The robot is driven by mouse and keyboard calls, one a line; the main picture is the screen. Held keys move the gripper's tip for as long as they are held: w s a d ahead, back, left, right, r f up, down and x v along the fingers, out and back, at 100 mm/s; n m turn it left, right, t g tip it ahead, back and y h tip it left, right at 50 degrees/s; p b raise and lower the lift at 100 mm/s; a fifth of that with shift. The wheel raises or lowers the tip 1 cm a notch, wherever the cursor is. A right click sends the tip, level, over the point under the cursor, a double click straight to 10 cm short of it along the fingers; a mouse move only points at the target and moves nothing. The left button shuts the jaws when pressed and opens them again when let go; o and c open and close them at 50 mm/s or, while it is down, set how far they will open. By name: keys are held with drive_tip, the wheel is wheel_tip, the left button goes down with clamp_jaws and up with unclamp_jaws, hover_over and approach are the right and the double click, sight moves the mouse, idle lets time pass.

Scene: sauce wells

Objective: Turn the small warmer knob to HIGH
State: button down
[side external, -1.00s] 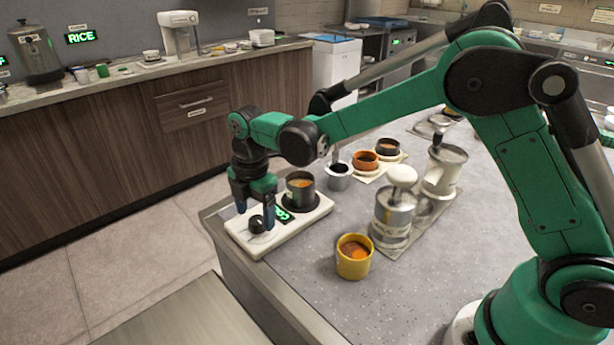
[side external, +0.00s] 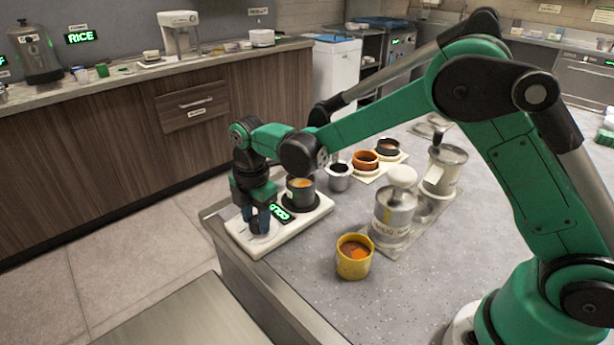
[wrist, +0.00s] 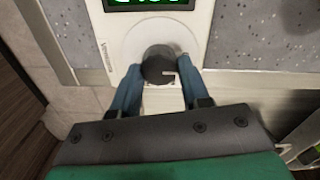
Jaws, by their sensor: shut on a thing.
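The small warmer is a white slab (side external: 238,229) at the near left corner of the grey counter. It has a dark round knob, seen in the wrist view (wrist: 158,62) with a pale pointer mark at its lower right. A lit green display (side external: 281,213) sits beside the knob; its text is too small to read surely. The fingers partly hide the knob in the side view.
A yellow cup (side external: 354,259) of orange sauce stands on the counter to the right. A steel pump canister (side external: 394,215) and another dispenser (side external: 443,170) stand behind it. A small metal cup (side external: 338,178) is close behind the pot. The counter's front edge is near the warmer.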

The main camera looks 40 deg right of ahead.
drive_tip(key=shift+m, duration=0.3)
drive_tip(key=m, duration=0.5)
drive_tip(key=shift+w, duration=0.1)
drive_tip(key=m, duration=0.7)
drive_tip(key=shift+h, duration=0.3)
drive_tip(key=m, duration=0.5)
drive_tip(key=shift+w+g, duration=0.1)
drive_tip(key=shift+g, duration=0.2)
drive_tip(key=m, duration=0.6)
drive_tip(key=shift+d, duration=0.1)
drive_tip(key=shift+c, duration=2.1)
unclamp_jaws()
